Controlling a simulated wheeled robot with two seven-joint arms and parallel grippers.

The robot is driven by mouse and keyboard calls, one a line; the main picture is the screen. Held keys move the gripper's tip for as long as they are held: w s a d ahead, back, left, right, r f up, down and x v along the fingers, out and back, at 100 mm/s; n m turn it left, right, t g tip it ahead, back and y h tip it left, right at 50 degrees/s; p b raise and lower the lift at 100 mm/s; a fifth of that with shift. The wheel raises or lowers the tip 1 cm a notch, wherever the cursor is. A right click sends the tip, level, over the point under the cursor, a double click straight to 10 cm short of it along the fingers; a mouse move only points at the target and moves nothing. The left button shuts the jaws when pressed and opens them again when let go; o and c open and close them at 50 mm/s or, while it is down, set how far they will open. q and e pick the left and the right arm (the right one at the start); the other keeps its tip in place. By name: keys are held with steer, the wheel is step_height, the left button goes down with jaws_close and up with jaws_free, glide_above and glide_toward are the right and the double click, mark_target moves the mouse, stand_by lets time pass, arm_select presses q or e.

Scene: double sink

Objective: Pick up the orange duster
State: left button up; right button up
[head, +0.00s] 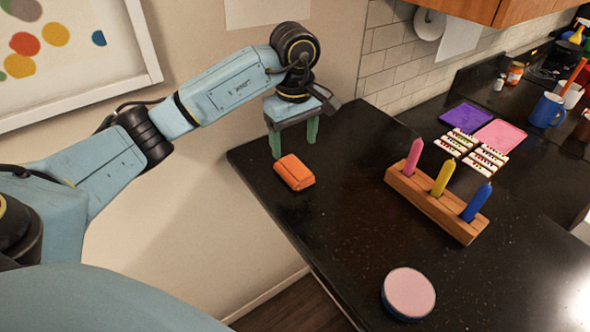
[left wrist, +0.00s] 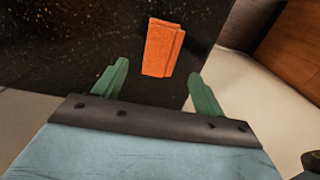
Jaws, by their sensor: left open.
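The orange duster (head: 294,172) is a small block lying on the black counter near its left edge. In the left wrist view the duster (left wrist: 161,47) lies ahead of the fingertips, between their lines and apart from both. My left gripper (head: 294,146) is open and empty, with green fingers pointing down just behind the duster in the head view. Its two spread fingers (left wrist: 160,82) also show in the left wrist view. My right gripper is not in view.
A wooden block (head: 435,205) with pink, yellow and blue pegs stands to the right. A round pink-topped container (head: 408,293) sits near the front edge. Purple (head: 468,116) and pink (head: 500,136) sheets and bead boards lie farther back. Counter around the duster is clear.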

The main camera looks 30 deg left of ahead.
mark_target(295, 168)
arm_select(q)
steer(key=shift+f, duration=0.8)
steer(key=shift+f+p, duration=0.95)
steer(key=shift+f, duration=1.75)
steer(key=shift+c, duration=0.4)
steer(key=c, duration=1)
